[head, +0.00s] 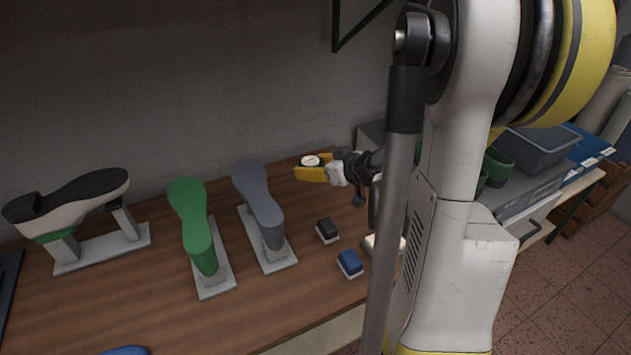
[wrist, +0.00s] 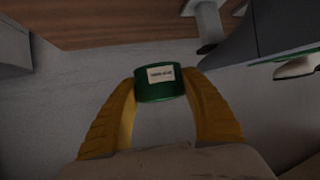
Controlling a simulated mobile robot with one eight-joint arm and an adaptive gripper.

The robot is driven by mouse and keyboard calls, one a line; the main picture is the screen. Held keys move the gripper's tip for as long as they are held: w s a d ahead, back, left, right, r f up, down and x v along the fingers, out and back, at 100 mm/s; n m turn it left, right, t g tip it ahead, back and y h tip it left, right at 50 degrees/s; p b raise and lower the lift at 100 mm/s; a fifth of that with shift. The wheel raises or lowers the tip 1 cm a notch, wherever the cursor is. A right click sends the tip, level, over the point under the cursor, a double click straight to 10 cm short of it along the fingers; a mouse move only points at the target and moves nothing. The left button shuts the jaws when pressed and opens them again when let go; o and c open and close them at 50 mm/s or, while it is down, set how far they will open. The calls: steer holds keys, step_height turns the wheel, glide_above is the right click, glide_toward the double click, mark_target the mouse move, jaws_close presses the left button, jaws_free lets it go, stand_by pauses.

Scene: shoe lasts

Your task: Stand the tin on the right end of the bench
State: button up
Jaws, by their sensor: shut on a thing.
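The tin (wrist: 160,84) is green with a pale label and sits between the two yellow fingers of my gripper (wrist: 160,95) in the wrist view. In the head view my gripper (head: 312,171) is above the back of the wooden bench (head: 110,300), right of the grey shoe last. A pale round top, likely the tin's (head: 311,160), shows between the fingers; the rest of the tin is hidden there. I cannot tell the exact height above the bench. The bench's right end is mostly hidden behind my arm.
A black-and-white last (head: 75,203), a green last (head: 193,225) and a grey last (head: 260,205) stand on pale bases. A dark brush (head: 327,230), a blue brush (head: 350,263) and a cream item (head: 384,244) lie at front right. A grey bin (head: 540,148) is farther right.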

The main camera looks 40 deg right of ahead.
steer(key=s+d+f+m+h+b, duration=0.1)
steer(key=s+d+f, duration=0.3)
steer(key=s+d, duration=0.5)
steer(key=b, duration=0.5)
glide_above(328, 191)
steer(key=f, duration=0.6)
steer(key=shift+s+f, duration=0.25)
steer(key=shift+f, duration=0.1)
steer(key=shift+w+f, duration=0.1)
steer(key=shift+w, duration=0.1)
steer(key=shift+a+f, duration=0.1)
steer(key=shift+f, duration=0.1)
step_height(328, 191, down, 4)
steer(key=shift+r+b, duration=0.15)
steer(key=shift+b, duration=1.05)
steer(key=shift+r, duration=0.1)
